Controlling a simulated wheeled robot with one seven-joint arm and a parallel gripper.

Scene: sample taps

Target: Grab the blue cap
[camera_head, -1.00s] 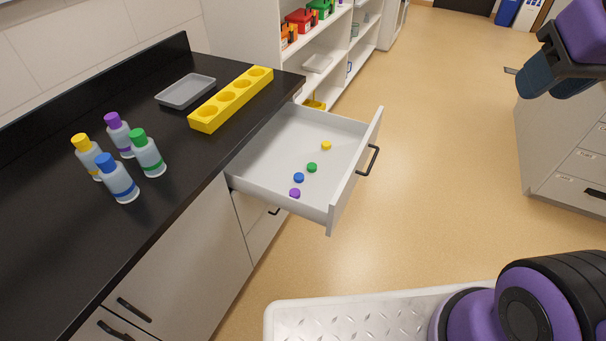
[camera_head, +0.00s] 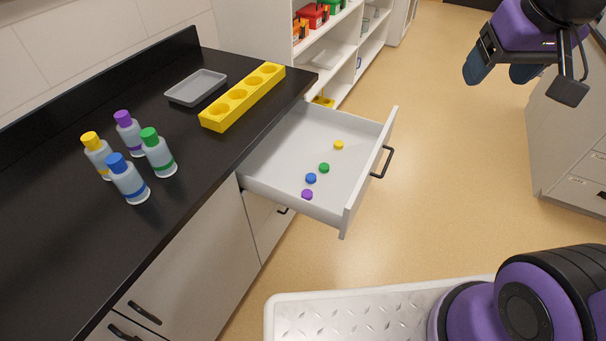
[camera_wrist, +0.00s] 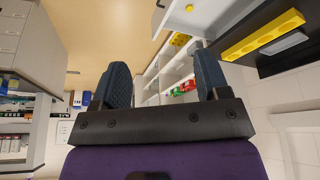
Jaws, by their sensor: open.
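The small blue cap (camera_head: 311,178) lies on the floor of the open drawer (camera_head: 278,151). It sits between the green cap (camera_head: 324,168) and the purple cap (camera_head: 307,195); a yellow cap (camera_head: 339,145) lies farther back. My gripper (camera_head: 500,72) is at the upper right of the head view, well away to the right of the drawer and above it. In the wrist view my gripper's two dark fingers (camera_wrist: 165,85) stand wide apart with nothing between them. The blue cap cannot be made out in the wrist view.
The drawer's front panel and handle (camera_head: 383,162) face the open floor. Several capped bottles, including a blue-capped one (camera_head: 127,180), stand on the black counter. A grey tray (camera_head: 197,88) and a yellow holed rack (camera_head: 243,97) are behind them. Shelves stand at the back.

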